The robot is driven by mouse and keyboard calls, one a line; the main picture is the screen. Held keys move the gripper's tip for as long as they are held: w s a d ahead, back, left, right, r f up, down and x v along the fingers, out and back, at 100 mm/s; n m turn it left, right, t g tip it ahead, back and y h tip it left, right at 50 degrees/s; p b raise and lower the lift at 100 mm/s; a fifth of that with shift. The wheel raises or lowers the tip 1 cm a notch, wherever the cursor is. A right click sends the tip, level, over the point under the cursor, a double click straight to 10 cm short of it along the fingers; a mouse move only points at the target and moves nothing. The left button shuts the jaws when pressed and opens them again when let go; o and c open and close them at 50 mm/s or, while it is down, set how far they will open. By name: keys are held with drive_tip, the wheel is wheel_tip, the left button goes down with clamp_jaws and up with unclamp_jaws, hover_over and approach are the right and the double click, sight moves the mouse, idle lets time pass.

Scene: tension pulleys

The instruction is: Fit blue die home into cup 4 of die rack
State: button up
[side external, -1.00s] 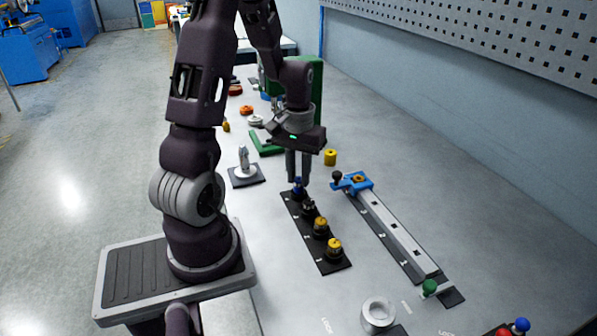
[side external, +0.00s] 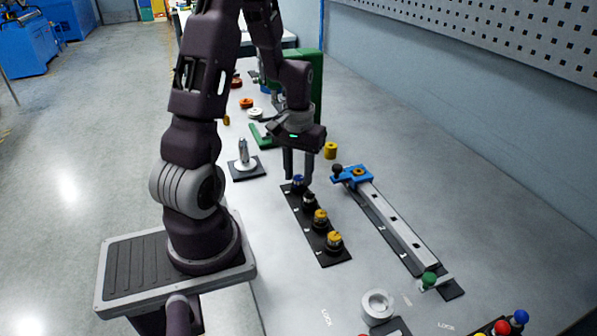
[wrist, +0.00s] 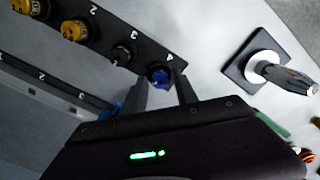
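The die rack (side external: 329,256) is a dark strip with a row of numbered cups. The blue die (side external: 298,180) sits in the cup at the far end, and in the wrist view the blue die (wrist: 158,77) is beside the number 4. How deep it sits is too small to tell. My gripper (side external: 299,182) is open, with one finger on each side of the die. In the wrist view my gripper (wrist: 160,85) shows a gap between its fingers and the die. Cup 3 (wrist: 121,55) looks dark, with no coloured die visible.
Two yellow dies (side external: 321,216) stand in the near cups. A blue-and-grey rail fixture (side external: 395,215) lies to the right. A metal post on a dark base (side external: 244,155) stands to the left. A yellow cylinder (side external: 331,150) is behind, and a grey ring (side external: 378,306) is in front.

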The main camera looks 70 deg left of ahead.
drive_tip(key=shift+o, duration=0.7)
wheel_tip(320, 180, up, 7)
drive_tip(key=shift+r, duration=0.1)
drive_tip(key=s+d+r+m+t, duration=0.2)
drive_tip(key=s+d+r+m, duration=0.1)
drive_tip(key=d, duration=0.4)
drive_tip(key=s+d+r+m+t, duration=0.1)
drive_tip(key=s+d+r+m, duration=0.2)
drive_tip(key=d+r, duration=0.2)
drive_tip(key=s+d+r+m+t, duration=0.2)
drive_tip(key=s+d+r+m, duration=0.1)
drive_tip(key=d, duration=0.6)
drive_tip(key=shift+d+r+t, duration=0.25)
drive_tip(key=shift+r+t, duration=0.05)
drive_tip(key=shift+r, duration=0.45)
